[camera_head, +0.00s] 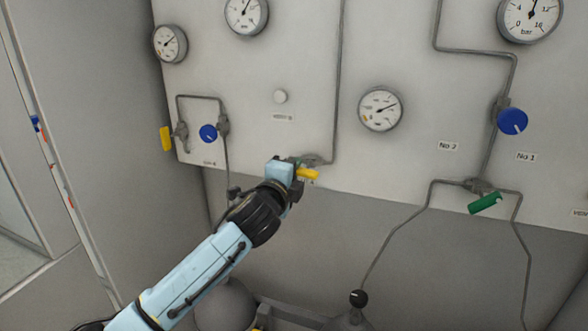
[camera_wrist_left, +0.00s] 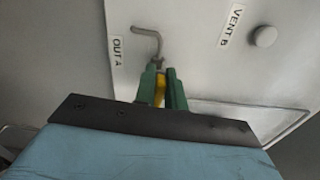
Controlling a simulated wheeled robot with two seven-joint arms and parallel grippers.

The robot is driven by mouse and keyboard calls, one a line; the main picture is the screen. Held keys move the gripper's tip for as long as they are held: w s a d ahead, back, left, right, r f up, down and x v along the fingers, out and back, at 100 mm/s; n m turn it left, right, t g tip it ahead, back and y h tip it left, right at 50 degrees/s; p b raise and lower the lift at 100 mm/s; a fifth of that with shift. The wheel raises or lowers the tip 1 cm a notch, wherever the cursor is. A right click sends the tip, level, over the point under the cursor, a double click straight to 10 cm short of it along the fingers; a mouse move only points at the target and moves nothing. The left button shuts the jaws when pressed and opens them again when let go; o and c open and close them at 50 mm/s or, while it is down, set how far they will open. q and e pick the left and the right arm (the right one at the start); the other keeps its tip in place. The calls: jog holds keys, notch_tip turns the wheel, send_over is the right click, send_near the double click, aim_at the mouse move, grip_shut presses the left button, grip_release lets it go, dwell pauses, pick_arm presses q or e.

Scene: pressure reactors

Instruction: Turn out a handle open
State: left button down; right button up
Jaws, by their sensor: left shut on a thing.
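The yellow handle (camera_head: 308,174) sits on a valve at the lower edge of the grey panel, where a thin pipe (camera_head: 337,110) comes down. In the left wrist view the yellow handle (camera_wrist_left: 159,92) shows between two green fingers, below a bent pipe (camera_wrist_left: 150,36) and beside the "OUT A" label (camera_wrist_left: 117,50). My left gripper (camera_head: 297,166) is at this valve and is shut on the yellow handle; it also shows in the left wrist view (camera_wrist_left: 162,82). The gripper hides part of the valve. My right gripper is not in view.
Another yellow handle (camera_head: 166,138) and a blue knob (camera_head: 208,132) are to the left. A green handle (camera_head: 485,204) and a blue knob (camera_head: 512,121) are to the right. Several gauges are on the panel, one being a gauge (camera_head: 380,108) up and right of the gripper.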

pick_arm(q)
jog(key=shift+f+n, duration=0.15)
jog(key=shift+n, duration=0.35)
jog(key=c, duration=1.5)
grip_release()
jog(key=shift+o, duration=0.2)
jog(key=b+v, duration=0.2)
jog(key=v, duration=1.1)
jog(key=shift+s, duration=0.2)
jog(key=shift+a, duration=0.1)
